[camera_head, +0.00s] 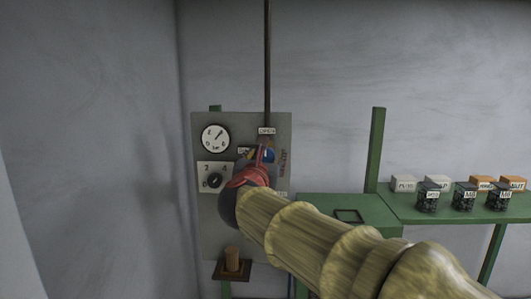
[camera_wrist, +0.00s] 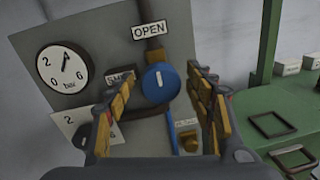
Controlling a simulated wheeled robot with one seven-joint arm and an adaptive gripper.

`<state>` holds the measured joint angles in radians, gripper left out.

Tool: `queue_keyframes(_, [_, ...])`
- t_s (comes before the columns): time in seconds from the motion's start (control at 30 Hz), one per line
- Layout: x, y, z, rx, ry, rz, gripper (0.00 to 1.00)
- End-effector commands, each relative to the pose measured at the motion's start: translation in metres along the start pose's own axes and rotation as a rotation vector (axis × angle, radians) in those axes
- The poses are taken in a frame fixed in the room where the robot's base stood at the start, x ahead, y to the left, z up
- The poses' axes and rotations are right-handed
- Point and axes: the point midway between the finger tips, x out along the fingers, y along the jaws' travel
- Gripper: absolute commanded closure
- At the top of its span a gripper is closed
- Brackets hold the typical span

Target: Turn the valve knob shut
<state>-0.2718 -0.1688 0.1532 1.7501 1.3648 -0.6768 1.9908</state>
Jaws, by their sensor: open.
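The valve knob (camera_wrist: 160,82) is a round blue knob on the grey panel. Its white mark points up, towards the OPEN label (camera_wrist: 149,30). A second label (camera_wrist: 120,76) to the left of the knob is partly covered by my left finger. My gripper (camera_wrist: 164,79) is open, with one finger on each side of the knob and gaps visible between them. I cannot tell how far the fingertips are from the panel. In the head view my gripper (camera_head: 261,158) and arm cover most of the knob.
A pressure gauge (camera_head: 215,138) and a numbered dial (camera_head: 215,177) sit left of the knob. A brown pipe (camera_head: 267,60) runs up from it. A green bench (camera_head: 345,207) and a shelf (camera_head: 460,207) with several small boxes stand at the right.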

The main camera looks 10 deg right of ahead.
Motion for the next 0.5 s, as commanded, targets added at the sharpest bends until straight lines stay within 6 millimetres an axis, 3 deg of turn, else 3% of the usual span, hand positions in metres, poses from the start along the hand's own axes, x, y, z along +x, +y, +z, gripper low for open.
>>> queue_keyframes(0.37, [0.0083, 0.0001, -0.0003, -0.002, -0.001, 0.001, 0.46])
queue_keyframes(0.5, [0.0082, 0.0001, -0.0003, -0.002, 0.000, 0.001, 0.53])
